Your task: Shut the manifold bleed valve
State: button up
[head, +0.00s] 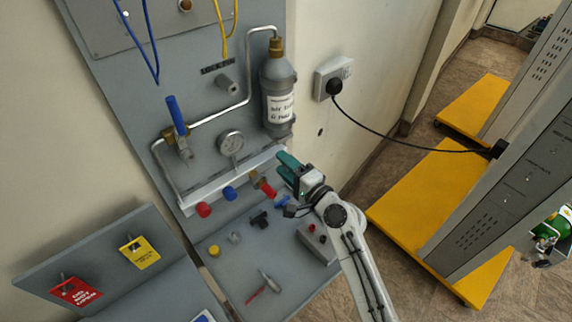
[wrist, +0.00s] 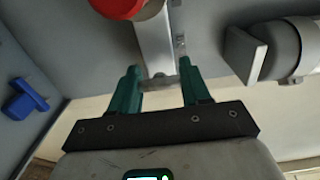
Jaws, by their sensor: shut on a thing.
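The pale manifold bar (head: 222,183) runs across the lower panel, with several fittings along its front edge. My gripper (head: 286,166) is at the right end of this bar, its teal fingers reaching the end. I cannot clearly make out a separate bleed valve handle there. A red-ended brass fitting (head: 266,187) hangs just left of the fingers. A red round part also shows in the wrist view (wrist: 118,6).
A labelled grey bottle (head: 278,88) stands above the gripper. A gauge (head: 231,144) and a blue-handled valve (head: 177,115) are to the left. Loose parts, including a blue piece (head: 283,203), lie on the shelf (head: 235,268) below. A black cable (head: 400,146) hangs at right.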

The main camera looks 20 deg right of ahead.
dwell(0.4)
jog(key=o, duration=1.1)
jog(key=shift+c, duration=0.2)
jog(key=b+v, duration=0.2)
jog(key=v, duration=0.8)
jog(key=shift+s+d, duration=0.15)
jog(key=shift+s, duration=0.25)
jog(key=s+a+f+n+g+h, duration=0.1)
jog(key=s+a+f+n+g, duration=0.1)
jog(key=s+f+n+g, duration=0.6)
jog(key=s+d+f+n+g+h, duration=0.1)
jog(key=s+d+n+g, duration=0.1)
jog(key=s, duration=0.5)
jog(key=s+d+f+n+g+h, duration=0.2)
jog(key=s+g, duration=0.1)
jog(key=s, duration=0.4)
jog(key=s+d+f+n+g+h, duration=0.1)
jog(key=s+d+f+n+g, duration=0.1)
jog(key=s, duration=0.5)
jog(key=shift+d+g+h, duration=0.4)
jog(key=shift+g, duration=0.2)
